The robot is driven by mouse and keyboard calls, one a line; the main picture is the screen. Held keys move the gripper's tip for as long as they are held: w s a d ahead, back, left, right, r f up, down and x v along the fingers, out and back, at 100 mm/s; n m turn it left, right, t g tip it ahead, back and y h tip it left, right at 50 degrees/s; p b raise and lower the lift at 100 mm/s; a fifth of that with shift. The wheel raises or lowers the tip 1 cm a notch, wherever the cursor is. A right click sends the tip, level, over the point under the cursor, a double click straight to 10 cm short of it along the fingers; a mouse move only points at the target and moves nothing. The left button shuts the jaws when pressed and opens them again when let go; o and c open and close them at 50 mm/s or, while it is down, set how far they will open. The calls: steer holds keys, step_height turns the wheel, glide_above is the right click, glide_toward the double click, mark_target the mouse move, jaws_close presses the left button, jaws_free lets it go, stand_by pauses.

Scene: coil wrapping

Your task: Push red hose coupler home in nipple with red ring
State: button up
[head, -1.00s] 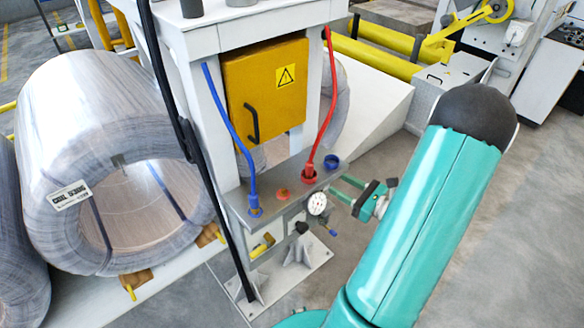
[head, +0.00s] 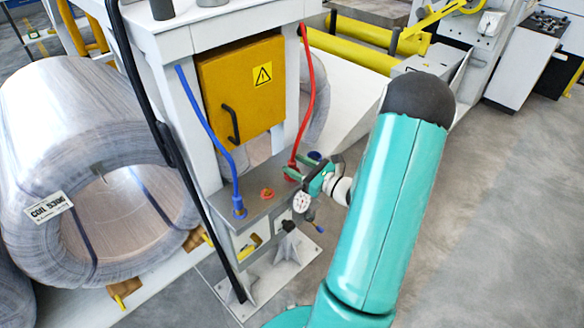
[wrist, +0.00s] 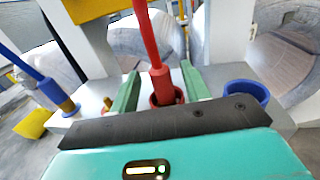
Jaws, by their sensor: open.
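The red coupler (wrist: 162,88) on the red hose (wrist: 148,38) stands in the nipple with the red ring (wrist: 155,100). Dark red rim shows around its lower part; how deep it sits I cannot tell. My gripper (wrist: 159,76) is open, with one green finger on each side of the coupler and a gap showing on both sides. In the head view my gripper (head: 297,168) is at the far right end of the grey shelf, partly covering the coupler and nipple; the red hose (head: 309,95) rises from there.
A blue-ringed nipple (wrist: 246,92) stands empty just right of my gripper. On the shelf (head: 255,211) are an orange-red fitting (head: 267,194) and the blue hose's coupler (head: 239,208). A gauge (head: 302,202) hangs at the front edge. A yellow cabinet (head: 240,90) stands behind.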

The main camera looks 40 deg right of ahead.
steer(key=shift+w+a, duration=0.2)
steer(key=shift+w, duration=0.8)
jaws_close()
